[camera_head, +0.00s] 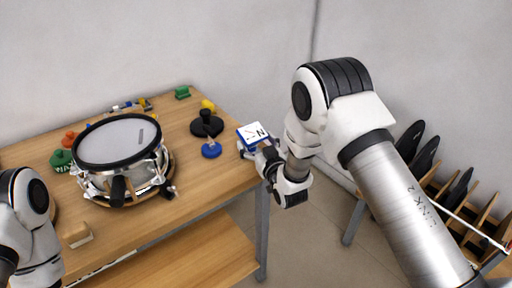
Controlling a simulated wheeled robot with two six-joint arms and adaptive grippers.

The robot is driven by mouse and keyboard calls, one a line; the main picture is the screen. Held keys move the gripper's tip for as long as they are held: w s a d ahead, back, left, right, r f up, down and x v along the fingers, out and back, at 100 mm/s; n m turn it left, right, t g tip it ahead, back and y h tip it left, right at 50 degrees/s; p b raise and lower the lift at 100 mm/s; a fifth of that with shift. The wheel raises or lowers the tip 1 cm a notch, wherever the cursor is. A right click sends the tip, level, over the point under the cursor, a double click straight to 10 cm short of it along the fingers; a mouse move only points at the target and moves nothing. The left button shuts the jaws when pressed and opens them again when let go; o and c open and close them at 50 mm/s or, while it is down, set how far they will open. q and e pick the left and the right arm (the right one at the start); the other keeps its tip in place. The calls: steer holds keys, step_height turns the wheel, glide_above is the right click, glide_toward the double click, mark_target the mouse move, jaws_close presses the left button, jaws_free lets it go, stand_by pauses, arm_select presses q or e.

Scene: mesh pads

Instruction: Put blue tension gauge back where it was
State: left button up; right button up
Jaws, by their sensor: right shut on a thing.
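The blue tension gauge (254,133) has a white square face with dark marks and a blue edge. My right gripper (248,150) is shut on it and holds it at the right end of the wooden table, tilted, with its face up. The gripper's fingers are partly hidden behind and under the gauge. A round blue stand (211,151) with a small upright piece is on the table, left of the gauge and apart from it. Part of my left arm shows at the left edge, but its gripper is out of view.
A snare drum (116,141) with a mesh pad stands on the wooden table (200,187). A black stand (206,125), a yellow item (208,105), green blocks (182,92) and a wooden block (78,235) are around it. A rack with black pads (424,157) stands at the right.

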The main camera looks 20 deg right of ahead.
steer(key=shift+r, duration=0.15)
steer(key=o, duration=1.5)
steer(key=shift+f, duration=0.2)
steer(key=shift+c, duration=0.2)
steer(key=shift+r, duration=0.35)
steer(key=s+d+b, duration=0.1)
steer(key=s, duration=1.1)
steer(key=s+d+f+m+g+h, duration=0.1)
steer(key=s+f+g, duration=0.4)
steer(key=f, duration=0.5)
steer(key=s+d+f+g, duration=0.25)
steer(key=s+f, duration=0.35)
steer(key=f, duration=0.3)
steer(key=s+f+g, duration=0.5)
steer(key=s, duration=0.5)
steer(key=s+f+m+g, duration=0.1)
steer(key=s+f+g, duration=0.4)
steer(key=s, duration=0.6)
steer(key=shift+s+d+g+h, duration=0.3)
steer(key=shift+g, duration=0.05)
